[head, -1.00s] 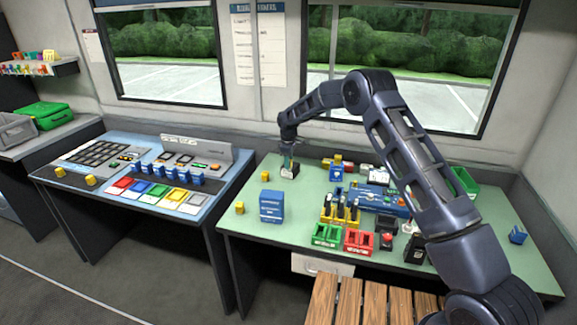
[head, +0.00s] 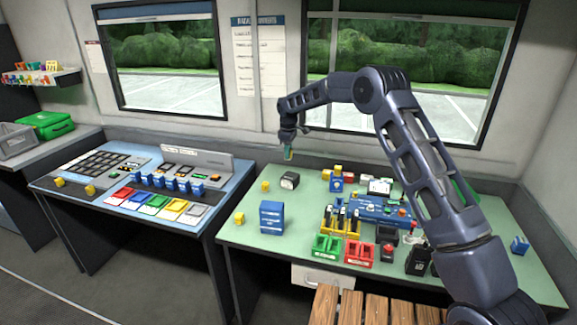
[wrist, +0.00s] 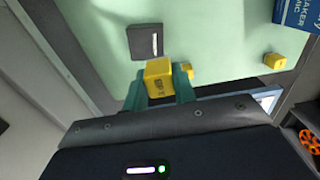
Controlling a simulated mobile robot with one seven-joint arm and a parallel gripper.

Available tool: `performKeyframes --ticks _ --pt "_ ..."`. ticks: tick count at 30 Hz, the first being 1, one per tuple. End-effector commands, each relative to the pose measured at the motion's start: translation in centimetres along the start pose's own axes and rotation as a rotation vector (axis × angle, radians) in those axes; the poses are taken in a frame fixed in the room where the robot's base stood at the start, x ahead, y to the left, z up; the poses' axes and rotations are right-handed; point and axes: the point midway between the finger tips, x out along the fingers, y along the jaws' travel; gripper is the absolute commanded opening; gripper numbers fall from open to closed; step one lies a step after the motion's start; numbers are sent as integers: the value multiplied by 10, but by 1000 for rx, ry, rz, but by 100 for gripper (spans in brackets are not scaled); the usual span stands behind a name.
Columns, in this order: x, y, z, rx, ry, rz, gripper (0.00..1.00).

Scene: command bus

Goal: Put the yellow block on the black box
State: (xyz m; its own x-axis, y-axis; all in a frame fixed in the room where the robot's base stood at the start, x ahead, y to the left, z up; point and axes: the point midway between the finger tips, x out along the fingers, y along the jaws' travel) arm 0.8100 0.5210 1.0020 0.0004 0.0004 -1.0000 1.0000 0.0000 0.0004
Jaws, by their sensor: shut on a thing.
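My gripper (wrist: 160,82) is shut on a yellow block (wrist: 158,76), held between its teal fingers in the wrist view. In the head view my gripper (head: 289,154) hangs above the far left part of the green table, over the black box, with a clear gap. The black box (head: 290,180) stands on the table and has a pale label; it also shows in the wrist view (wrist: 146,41), apart from the held block. Its visible top looks bare. The held block is too small to make out well in the head view.
Other yellow blocks stand on the table near the box (head: 265,186) and at the left edge (head: 239,218). A blue box (head: 271,217) is in front. Coloured bins (head: 327,248) and a blue device (head: 380,208) crowd the table's middle. The window wall is behind.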

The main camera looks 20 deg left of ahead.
Motion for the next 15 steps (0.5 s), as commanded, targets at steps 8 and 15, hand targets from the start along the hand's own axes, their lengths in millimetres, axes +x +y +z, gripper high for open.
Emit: performKeyframes --ticks 8,15 --pt "-62 1 0 1 2 2 0" --pt "-87 4 0 0 0 0 0"
